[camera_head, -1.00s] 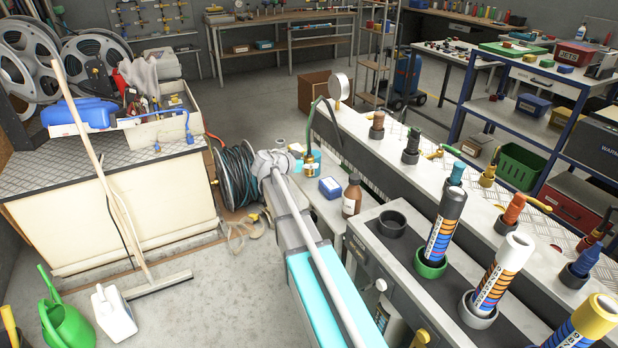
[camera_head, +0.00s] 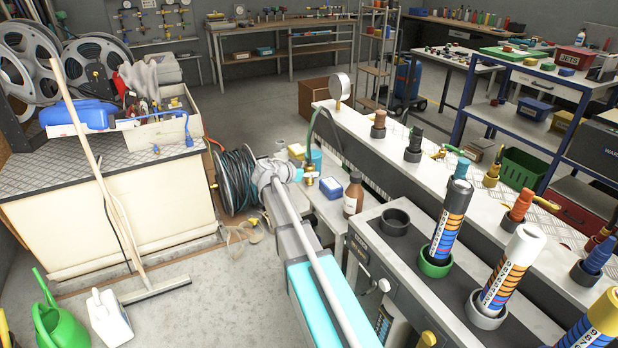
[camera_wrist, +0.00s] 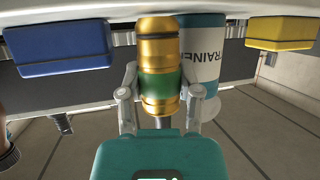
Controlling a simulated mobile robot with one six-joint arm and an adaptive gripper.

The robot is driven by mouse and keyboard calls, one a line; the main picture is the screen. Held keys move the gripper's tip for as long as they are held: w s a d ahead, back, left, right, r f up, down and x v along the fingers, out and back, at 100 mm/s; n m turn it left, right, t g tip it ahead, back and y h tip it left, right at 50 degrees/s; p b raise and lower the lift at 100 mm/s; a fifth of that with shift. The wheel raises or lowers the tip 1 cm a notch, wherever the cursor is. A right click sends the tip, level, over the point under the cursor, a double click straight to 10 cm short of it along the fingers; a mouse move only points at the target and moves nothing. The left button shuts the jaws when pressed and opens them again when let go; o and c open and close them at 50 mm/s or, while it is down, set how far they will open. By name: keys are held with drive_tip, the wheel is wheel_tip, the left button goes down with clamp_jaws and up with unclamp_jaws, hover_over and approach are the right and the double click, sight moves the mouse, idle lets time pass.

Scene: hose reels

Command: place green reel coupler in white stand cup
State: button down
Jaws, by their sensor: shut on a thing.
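The green reel coupler is a brass cylinder with a green band (camera_wrist: 160,84), upright in the wrist view. My gripper (camera_wrist: 158,92) is shut on it, with a finger on each side. In the head view the coupler (camera_head: 309,179) shows small and brassy beside the end of my arm, above the low bench; my fingers are hard to make out there. A white-capped bottle (camera_head: 512,265) stands in a grey cup (camera_head: 484,312) on the right-hand stand. I cannot tell which cup is the white stand cup.
A blue box (camera_head: 331,188), a yellow box (camera_head: 297,151) and a brown bottle (camera_head: 352,195) stand near my gripper. A teal-and-white canister (camera_wrist: 200,58) is behind the coupler. An empty dark cup (camera_head: 394,221) and a black bottle (camera_head: 450,222) are to the right.

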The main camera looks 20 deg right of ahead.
drive_tip(key=shift+f, duration=0.25)
drive_tip(key=c, duration=0.6)
unclamp_jaws()
drive_tip(key=shift+r, duration=0.1)
drive_tip(key=shift+r, duration=0.1)
drive_tip(key=shift+a+r, duration=0.1)
drive_tip(key=shift+r, duration=0.05)
drive_tip(key=p+v, duration=0.4)
drive_tip(key=v, duration=0.7)
drive_tip(key=shift+s+a+r+p, duration=0.1)
drive_tip(key=shift+a+p, duration=0.25)
drive_tip(key=shift+a, duration=0.05)
